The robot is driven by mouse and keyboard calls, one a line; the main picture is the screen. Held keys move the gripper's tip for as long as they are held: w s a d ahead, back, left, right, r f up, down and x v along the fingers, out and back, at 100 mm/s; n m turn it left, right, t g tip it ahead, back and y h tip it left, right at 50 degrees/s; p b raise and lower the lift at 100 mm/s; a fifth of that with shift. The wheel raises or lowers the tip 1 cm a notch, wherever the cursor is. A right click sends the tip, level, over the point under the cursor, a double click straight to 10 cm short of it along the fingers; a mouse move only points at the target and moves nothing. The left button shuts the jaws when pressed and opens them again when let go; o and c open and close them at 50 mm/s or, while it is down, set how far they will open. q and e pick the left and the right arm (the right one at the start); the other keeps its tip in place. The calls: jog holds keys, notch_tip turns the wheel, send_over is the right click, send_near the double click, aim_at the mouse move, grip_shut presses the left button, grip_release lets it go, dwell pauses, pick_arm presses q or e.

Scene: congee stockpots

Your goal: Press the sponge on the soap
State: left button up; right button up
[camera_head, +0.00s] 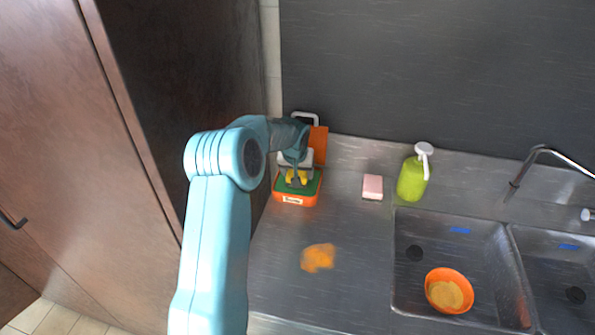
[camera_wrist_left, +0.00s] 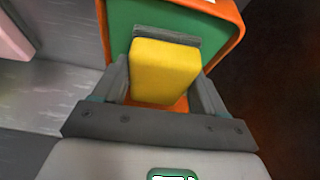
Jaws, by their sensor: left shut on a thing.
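A yellow sponge (camera_head: 303,179) is between the fingers of my left gripper (camera_head: 296,177), which is shut on it. In the left wrist view the yellow sponge (camera_wrist_left: 165,70) has a grey strip along its far edge. The soap (camera_head: 313,187) is a flat green surface inside an orange box (camera_head: 312,201) with its lid up. In the left wrist view the green soap (camera_wrist_left: 122,18) lies just beyond the sponge. The gripper and sponge are over the box; I cannot tell whether the sponge touches the soap. My right gripper is not in view.
A pink block (camera_head: 372,186) and a green pump bottle (camera_head: 412,180) stand right of the box. An orange stain (camera_head: 318,257) lies on the steel counter (camera_head: 350,285). An orange bowl (camera_head: 432,276) sits in the sink (camera_head: 480,240). A brown cabinet (camera_head: 90,150) is at left.

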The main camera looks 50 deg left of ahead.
pick_arm(q)
jog(key=shift+f+b, duration=0.55)
dwell(0.4)
jog(key=shift+b, duration=0.3)
dwell(1.4)
jog(key=shift+r+p, duration=2)
jog(key=shift+r, duration=1.55)
jog(key=shift+f, duration=0.1)
